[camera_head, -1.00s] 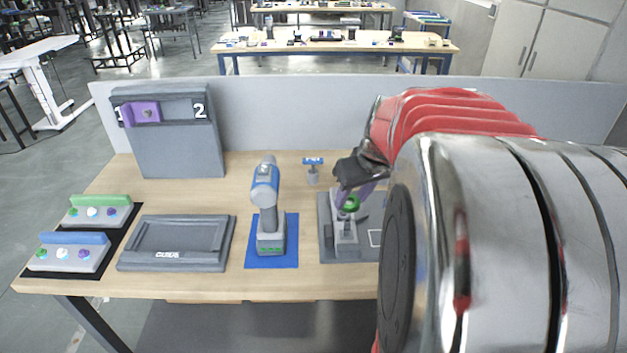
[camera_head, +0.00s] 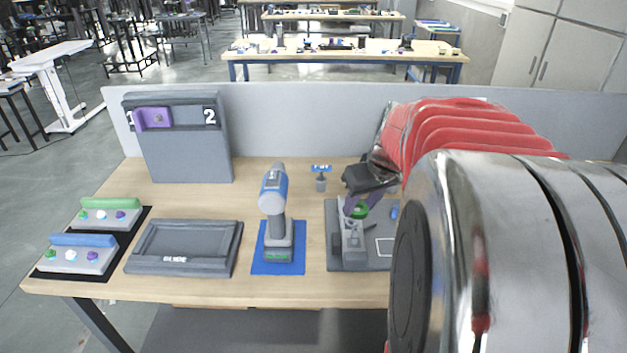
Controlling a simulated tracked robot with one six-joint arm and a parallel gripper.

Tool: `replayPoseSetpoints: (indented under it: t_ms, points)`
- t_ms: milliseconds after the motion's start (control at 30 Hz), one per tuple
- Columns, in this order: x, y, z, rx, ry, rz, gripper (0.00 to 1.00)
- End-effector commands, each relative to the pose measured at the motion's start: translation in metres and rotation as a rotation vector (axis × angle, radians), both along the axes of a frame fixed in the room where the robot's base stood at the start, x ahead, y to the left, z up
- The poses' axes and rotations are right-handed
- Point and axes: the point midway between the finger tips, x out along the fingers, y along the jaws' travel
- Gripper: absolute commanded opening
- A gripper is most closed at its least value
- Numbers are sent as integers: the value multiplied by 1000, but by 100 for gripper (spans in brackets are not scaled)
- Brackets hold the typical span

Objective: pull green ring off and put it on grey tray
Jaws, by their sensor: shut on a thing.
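The green ring (camera_head: 360,211) is at the top of a grey fixture (camera_head: 352,243) on the right of the table. My gripper (camera_head: 362,203) comes down from the upper right, with purple fingertips closed on the ring. The fingers partly hide the ring, and I cannot tell whether it is still around a post. The grey tray (camera_head: 233,262) lies flat and empty at the left centre, with a raised rim and a small label on its front.
A blue-and-grey drill-like tool (camera_head: 274,190) stands on a blue mat (camera_head: 259,266) between tray and fixture. A small blue-topped post (camera_head: 321,178) stands behind. A grey panel (camera_head: 180,158) with a purple slider is at back left. Two button boxes (camera_head: 75,260) (camera_head: 105,216) stand at left.

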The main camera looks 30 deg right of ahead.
Motion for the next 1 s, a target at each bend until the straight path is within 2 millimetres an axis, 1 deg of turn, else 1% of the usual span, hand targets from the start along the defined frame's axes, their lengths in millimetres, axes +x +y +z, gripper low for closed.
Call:
replayPoseSetpoints:
  t_ms: [1000]
  points:
    - [0, 0, 8, -1, -1, 0, 10]
